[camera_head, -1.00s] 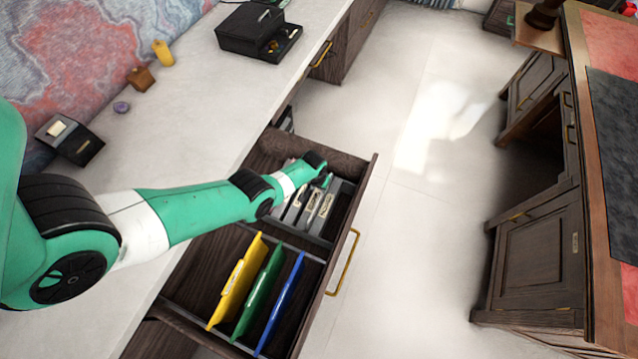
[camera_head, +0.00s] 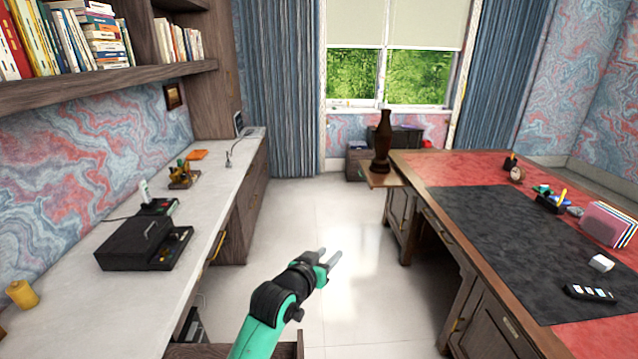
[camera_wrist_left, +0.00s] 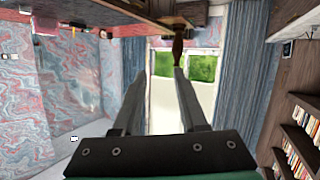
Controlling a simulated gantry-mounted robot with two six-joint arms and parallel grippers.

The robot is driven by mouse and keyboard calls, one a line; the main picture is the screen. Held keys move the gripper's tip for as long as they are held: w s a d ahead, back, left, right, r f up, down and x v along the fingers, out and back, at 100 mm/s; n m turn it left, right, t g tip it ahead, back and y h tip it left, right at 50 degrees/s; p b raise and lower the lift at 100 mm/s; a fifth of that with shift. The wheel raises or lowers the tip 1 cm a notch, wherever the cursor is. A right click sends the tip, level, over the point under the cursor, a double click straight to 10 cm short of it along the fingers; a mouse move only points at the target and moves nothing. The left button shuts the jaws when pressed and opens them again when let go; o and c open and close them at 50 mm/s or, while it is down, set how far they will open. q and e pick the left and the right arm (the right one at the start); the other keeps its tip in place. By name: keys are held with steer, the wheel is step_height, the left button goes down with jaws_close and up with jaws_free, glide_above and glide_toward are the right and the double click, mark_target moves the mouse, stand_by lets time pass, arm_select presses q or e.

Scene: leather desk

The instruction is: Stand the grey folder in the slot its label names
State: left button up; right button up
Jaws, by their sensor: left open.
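My left gripper (camera_head: 331,254) is raised in front of me over the floor, between the left counter and the right desk. It is open and empty. In the left wrist view its two fingers (camera_wrist_left: 160,72) stand apart with only the room behind them. A corner of the open drawer's wooden edge (camera_head: 290,345) shows at the bottom of the head view. The drawer's inside and any slots in it are out of view. I cannot make out the grey folder or its label. My right gripper is not in view.
The left counter holds a black box-like device (camera_head: 135,243) and a yellow spool (camera_head: 22,294). The right desk has a file holder with coloured folders (camera_head: 606,224), a white block (camera_head: 601,263) and a dark vase (camera_head: 382,142) near its far corner. The floor between is clear.

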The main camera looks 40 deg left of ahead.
arm_select(q)
steer(key=s+d+r+m+t+h, duration=0.1)
steer(key=s+d+r+t, duration=0.2)
steer(key=r, duration=0.7)
steer(key=d+r+m+t, duration=0.15)
steer(key=d+r, duration=0.35)
steer(key=r, duration=0.5)
steer(key=s+d+r+m+t+h, duration=0.1)
steer(key=s+d+r+t, duration=0.3)
steer(key=s+r, duration=0.6)
steer(key=s+d+r+m+t+h, duration=0.1)
steer(key=s+d+r+t+h, duration=0.2)
steer(key=s+r, duration=0.7)
steer(key=d+t, duration=0.2)
steer(key=shift+d+m, duration=0.35)
